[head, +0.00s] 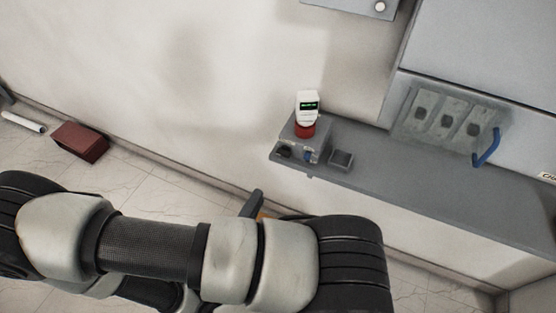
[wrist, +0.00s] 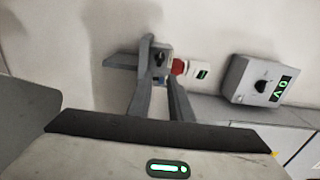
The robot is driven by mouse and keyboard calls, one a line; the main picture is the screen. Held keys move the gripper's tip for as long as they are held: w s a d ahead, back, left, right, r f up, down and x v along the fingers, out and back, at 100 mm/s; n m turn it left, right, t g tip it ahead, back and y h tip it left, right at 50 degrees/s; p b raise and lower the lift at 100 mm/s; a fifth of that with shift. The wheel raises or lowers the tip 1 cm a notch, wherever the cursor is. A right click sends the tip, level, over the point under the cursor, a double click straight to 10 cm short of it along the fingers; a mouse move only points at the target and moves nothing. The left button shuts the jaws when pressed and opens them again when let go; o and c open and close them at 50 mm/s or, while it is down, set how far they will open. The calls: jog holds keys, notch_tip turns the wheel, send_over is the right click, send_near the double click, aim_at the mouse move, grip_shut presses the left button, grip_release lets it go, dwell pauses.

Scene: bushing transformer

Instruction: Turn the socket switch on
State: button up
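The grey socket box (head: 308,143) stands on a grey wall shelf. A red plug (head: 304,129) with a white device (head: 307,106) with a green display is on top of it. A black knob (head: 284,152) and a small blue part (head: 308,156) are on its front. The wrist view shows the socket box (wrist: 157,60), red plug (wrist: 179,66) and white device (wrist: 199,72) beyond my fingers. My gripper (wrist: 160,80) is open, its fingers apart with nothing seen held. In the head view my arm hides most of it. The knob's setting is too small to tell.
The shelf (head: 420,193) runs right, with a small grey open box (head: 341,159) on it. A panel with sockets (head: 441,127) and a blue handle (head: 487,147) is behind. The wrist view shows a grey knob box (wrist: 262,80). A red-brown box (head: 80,142) lies on the floor.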

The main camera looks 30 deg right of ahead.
aim_at(282, 155)
jog(key=x, duration=1.4)
jog(key=shift+w+d, duration=0.2)
jog(key=shift+d, duration=0.05)
grip_shut()
